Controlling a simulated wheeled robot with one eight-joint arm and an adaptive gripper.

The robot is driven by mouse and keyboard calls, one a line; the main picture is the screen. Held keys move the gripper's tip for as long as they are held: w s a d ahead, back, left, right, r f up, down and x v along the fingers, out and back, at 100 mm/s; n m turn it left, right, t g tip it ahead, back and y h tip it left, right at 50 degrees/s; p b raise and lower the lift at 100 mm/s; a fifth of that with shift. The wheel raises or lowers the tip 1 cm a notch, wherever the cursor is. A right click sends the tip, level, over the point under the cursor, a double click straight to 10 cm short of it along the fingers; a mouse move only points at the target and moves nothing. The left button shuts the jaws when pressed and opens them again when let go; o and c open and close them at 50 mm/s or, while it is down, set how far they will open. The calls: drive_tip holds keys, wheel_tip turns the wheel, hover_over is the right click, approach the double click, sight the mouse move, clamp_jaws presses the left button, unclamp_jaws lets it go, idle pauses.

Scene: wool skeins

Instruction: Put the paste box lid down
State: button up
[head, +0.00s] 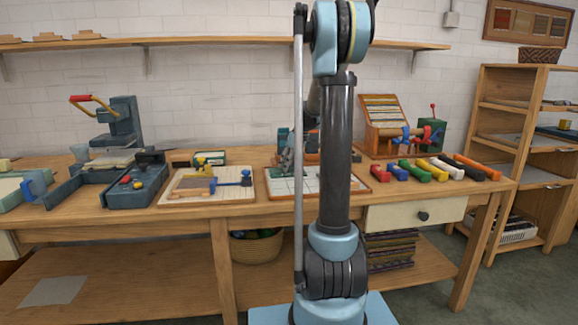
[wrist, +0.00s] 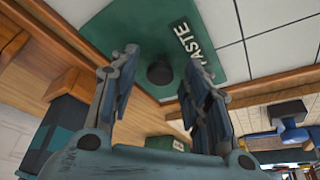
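The paste box lid (wrist: 125,30) is a flat green panel with a white-lettered dark label and a round dark knob (wrist: 160,73). In the wrist view it lies over a corner of the white-tiled, wood-edged board (wrist: 275,38); whether it touches the board I cannot tell. My gripper (wrist: 163,62) is open, one finger on each side of the knob, with visible gaps to it.
A green box (head: 210,158) stands behind a board with yellow and blue pieces (head: 208,187), left of the tiled board. Several coloured rolls (head: 425,172) lie to the right. A blue-grey press (head: 120,130) stands at the left.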

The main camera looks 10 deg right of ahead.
drive_tip(key=v, duration=1.2)
drive_tip(key=s+a+f+m+h, duration=0.1)
drive_tip(key=s+a+f+m, duration=0.15)
drive_tip(key=s, duration=0.85)
drive_tip(key=s+a+f+m+h, duration=0.15)
drive_tip(key=s+f, duration=0.25)
drive_tip(key=s, duration=0.8)
drive_tip(key=s+f+m+g, duration=0.1)
drive_tip(key=s+f+m, duration=0.3)
drive_tip(key=s+f, duration=1)
drive_tip(key=s, duration=0.3)
drive_tip(key=shift+s+d+m+h, duration=0.25)
drive_tip(key=shift+m+h, duration=0.1)
drive_tip(key=shift+m, duration=0.05)
drive_tip(key=shift+w, duration=0.1)
drive_tip(key=shift+w+f, duration=0.2)
drive_tip(key=shift+w, duration=0.1)
